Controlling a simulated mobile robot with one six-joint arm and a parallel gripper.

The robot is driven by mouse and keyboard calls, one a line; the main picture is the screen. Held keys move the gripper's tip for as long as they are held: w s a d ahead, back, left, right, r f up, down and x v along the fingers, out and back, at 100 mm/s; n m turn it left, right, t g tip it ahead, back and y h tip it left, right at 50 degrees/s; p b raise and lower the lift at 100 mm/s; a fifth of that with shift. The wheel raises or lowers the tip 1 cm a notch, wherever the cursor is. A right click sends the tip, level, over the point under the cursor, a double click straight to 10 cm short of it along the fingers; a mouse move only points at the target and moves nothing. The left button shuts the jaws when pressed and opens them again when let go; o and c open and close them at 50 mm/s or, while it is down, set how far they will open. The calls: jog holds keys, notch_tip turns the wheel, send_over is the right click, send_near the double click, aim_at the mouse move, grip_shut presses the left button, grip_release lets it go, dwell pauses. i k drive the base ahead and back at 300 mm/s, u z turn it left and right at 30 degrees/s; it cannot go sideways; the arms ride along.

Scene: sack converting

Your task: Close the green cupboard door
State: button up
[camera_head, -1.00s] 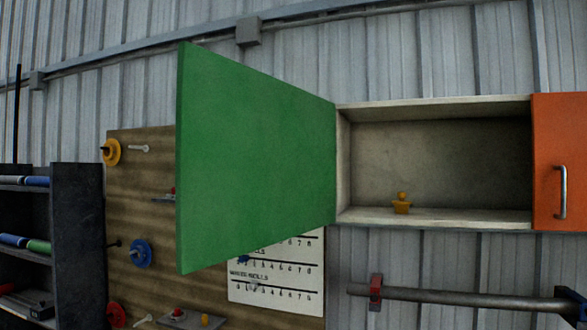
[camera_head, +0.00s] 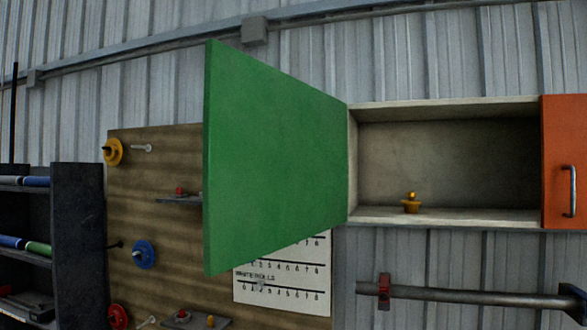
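The green cupboard door (camera_head: 275,160) stands wide open, swung out to the left from the left side of the wall cupboard (camera_head: 440,108). Its hinged edge meets the cupboard's left wall, and its free edge is nearest to me. No handle shows on the face in view. The cupboard's open bay is in plain sight, with a small yellow-brown knob-like object (camera_head: 411,204) standing on its floor. My gripper is not in the view.
An orange door (camera_head: 564,160) with a metal handle covers the cupboard's right part. A wooden board (camera_head: 150,220) with coloured discs and a white chart (camera_head: 285,285) hang behind the green door. A dark shelf (camera_head: 78,240) stands at left. A metal bar (camera_head: 470,295) runs below the cupboard.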

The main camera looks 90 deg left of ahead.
aim_at(275, 168)
jog(key=k, duration=2.2)
jog(key=u, duration=1.85)
jog(key=i, duration=0.55)
